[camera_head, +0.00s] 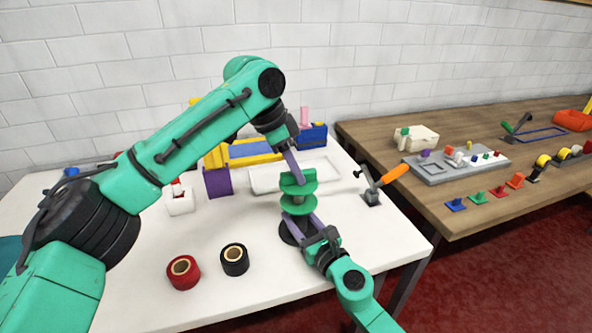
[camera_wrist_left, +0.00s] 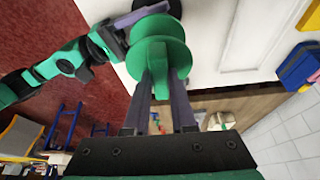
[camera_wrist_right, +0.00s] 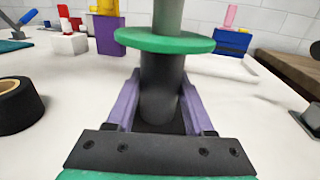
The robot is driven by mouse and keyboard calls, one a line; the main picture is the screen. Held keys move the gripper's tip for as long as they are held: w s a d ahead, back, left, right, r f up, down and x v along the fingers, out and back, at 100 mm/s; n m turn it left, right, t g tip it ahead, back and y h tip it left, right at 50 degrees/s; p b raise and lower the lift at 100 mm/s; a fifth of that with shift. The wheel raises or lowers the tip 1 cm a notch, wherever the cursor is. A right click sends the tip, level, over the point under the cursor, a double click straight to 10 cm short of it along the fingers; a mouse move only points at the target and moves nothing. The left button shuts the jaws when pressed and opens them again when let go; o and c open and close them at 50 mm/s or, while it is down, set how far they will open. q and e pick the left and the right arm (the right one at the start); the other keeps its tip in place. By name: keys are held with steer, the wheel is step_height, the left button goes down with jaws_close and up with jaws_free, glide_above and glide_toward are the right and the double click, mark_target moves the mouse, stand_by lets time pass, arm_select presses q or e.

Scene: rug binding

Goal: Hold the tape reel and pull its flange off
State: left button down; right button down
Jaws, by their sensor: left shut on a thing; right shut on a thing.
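The green tape reel (camera_head: 299,203) stands upright on the white table, with an upper flange (camera_head: 299,186) and a lower flange separated by a stretch of core. My left gripper (camera_head: 295,172) comes from above, shut on the raised green tab of the upper flange; the left wrist view shows the tab (camera_wrist_left: 160,84) between its fingers. My right gripper (camera_head: 300,224) is low at the front, shut on the black post under the lower flange. The right wrist view shows that black post (camera_wrist_right: 160,88), the lower green flange (camera_wrist_right: 164,41) and the grey-green core (camera_wrist_right: 168,14); the upper flange is out of that view.
A red roll (camera_head: 184,273) and a black roll (camera_head: 235,260) stand at the front left. An orange-handled tool (camera_head: 387,179) is close on the right. A white tray (camera_head: 262,181) lies behind the reel. A wooden table (camera_head: 470,215) with small parts is further right.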

arm_select(q)
steer(key=shift+r, duration=4.15)
arm_select(e)
steer(key=shift+c, duration=1)
jaws_free()
